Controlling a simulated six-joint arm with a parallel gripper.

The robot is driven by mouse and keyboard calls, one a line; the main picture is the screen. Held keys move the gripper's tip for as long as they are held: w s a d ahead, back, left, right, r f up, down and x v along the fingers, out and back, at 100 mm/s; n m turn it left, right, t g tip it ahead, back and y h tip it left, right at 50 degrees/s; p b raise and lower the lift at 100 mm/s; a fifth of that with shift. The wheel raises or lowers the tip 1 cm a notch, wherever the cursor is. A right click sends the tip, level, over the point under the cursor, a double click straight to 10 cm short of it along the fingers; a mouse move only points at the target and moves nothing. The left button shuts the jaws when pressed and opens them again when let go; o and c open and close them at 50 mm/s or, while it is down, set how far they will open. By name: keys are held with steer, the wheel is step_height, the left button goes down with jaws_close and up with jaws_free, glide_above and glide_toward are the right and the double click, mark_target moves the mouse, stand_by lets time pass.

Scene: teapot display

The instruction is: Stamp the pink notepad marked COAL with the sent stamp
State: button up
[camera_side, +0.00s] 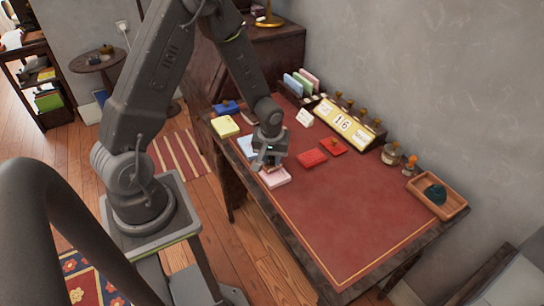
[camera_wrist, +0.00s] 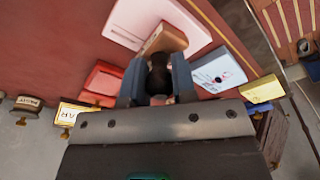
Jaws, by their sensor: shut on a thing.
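My gripper (camera_side: 270,158) is shut on a stamp and points down at the near left part of the red desk mat. In the wrist view the stamp (camera_wrist: 163,42) has a dark round knob between the fingers (camera_wrist: 159,82) and a brown wooden block beyond them. The pink notepad (camera_side: 276,178) lies on the mat just below my gripper; it also shows in the wrist view (camera_wrist: 135,18), partly covered by the stamp block. Its marking is not readable. I cannot tell whether the stamp touches the notepad. The stamp's face is hidden.
A light blue notepad (camera_side: 246,146) and a yellow notepad (camera_side: 225,126) lie close by. A red open pad (camera_side: 311,158) and its red companion (camera_side: 333,146) sit to the right. The front-right mat (camera_side: 350,230) is clear.

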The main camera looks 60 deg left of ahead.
steer(key=shift+f, duration=0.6)
stand_by(1.1)
steer(key=shift+r, duration=3.55)
steer(key=shift+a, duration=0.1)
